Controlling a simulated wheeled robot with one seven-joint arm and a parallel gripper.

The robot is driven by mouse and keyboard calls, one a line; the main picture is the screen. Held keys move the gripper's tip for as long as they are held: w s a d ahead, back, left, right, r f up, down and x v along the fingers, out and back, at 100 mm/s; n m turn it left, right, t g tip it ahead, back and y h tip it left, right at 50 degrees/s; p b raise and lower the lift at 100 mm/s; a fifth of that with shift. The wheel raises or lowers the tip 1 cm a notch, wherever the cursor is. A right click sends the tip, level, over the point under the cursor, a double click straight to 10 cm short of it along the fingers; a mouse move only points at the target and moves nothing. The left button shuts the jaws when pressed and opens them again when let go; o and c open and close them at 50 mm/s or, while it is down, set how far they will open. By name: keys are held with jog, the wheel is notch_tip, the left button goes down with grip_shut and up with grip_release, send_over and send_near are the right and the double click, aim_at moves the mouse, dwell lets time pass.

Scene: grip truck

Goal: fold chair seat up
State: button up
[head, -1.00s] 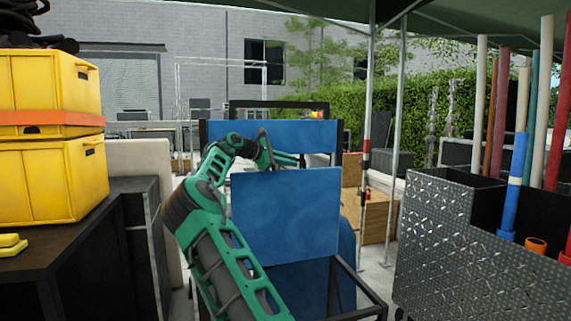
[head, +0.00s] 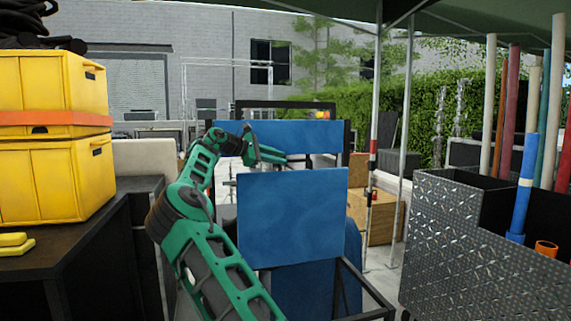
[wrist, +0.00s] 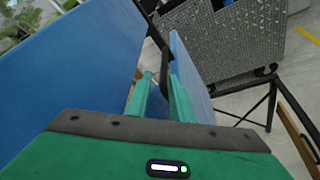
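The chair has a blue backrest (head: 290,137) and a blue seat panel (head: 292,218), which stands nearly upright in front of the backrest. My gripper (head: 285,160) reaches in from the left between them, behind the seat's top edge, which partly hides it. In the wrist view, the fingers (wrist: 158,90) are apart with nothing visible between them. The backrest (wrist: 75,75) is on the left of that view, and the seat (wrist: 190,75) shows nearly edge-on to the right, close beside the right finger. I cannot tell whether they touch.
The chair's black frame (head: 362,290) juts forward at lower right. A diamond-plate cart (head: 450,240) holding tubes stands at right. A dark table (head: 75,245) with yellow crates (head: 55,175) stands at left. A wooden box (head: 380,212) is behind the chair.

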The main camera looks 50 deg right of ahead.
jog(key=v, duration=0.2)
jog(key=shift+w+a+r, duration=0.1)
jog(key=shift+w+a, duration=0.1)
jog(key=shift+a, duration=0.15)
dwell(0.4)
